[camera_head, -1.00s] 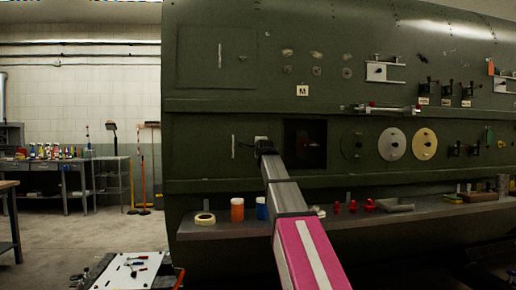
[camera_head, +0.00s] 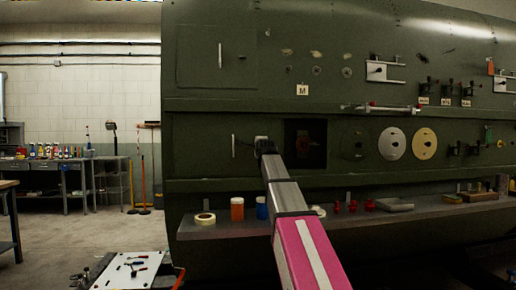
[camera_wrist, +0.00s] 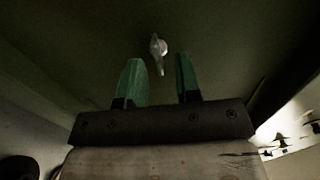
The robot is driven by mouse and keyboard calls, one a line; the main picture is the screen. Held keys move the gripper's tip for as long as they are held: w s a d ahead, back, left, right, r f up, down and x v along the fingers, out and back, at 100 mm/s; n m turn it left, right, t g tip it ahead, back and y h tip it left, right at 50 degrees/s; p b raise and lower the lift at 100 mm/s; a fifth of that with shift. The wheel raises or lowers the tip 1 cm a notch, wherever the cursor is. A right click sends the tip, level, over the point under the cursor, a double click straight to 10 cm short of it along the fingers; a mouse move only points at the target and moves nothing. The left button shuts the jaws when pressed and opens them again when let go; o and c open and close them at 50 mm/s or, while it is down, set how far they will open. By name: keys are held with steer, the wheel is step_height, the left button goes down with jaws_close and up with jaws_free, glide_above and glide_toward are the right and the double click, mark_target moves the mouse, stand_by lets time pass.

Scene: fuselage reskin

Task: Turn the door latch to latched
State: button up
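The door latch (camera_wrist: 158,50) is a small pale turn-piece on the dark green panel in the wrist view. Its bar stands nearly upright in that picture, tilted slightly. My gripper (camera_wrist: 159,64) is open, its two green fingers apart. The latch appears between and just beyond the fingertips; I see no contact, and the exact gap in depth is unclear. In the head view my gripper (camera_head: 252,143) is at the green fuselage wall, right of a thin upright door handle (camera_head: 233,146). My gripper and wrist hide the latch there.
A dark square opening (camera_head: 318,157) lies just right of my gripper. Below runs a ledge (camera_head: 215,230) with a tape roll (camera_head: 205,218), an orange jar (camera_head: 237,209) and red parts. Another door handle (camera_head: 220,55) is higher up. A white-topped cart (camera_head: 128,272) stands at lower left.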

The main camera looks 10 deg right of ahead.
steer(key=s, duration=1)
steer(key=shift+s, duration=0.25)
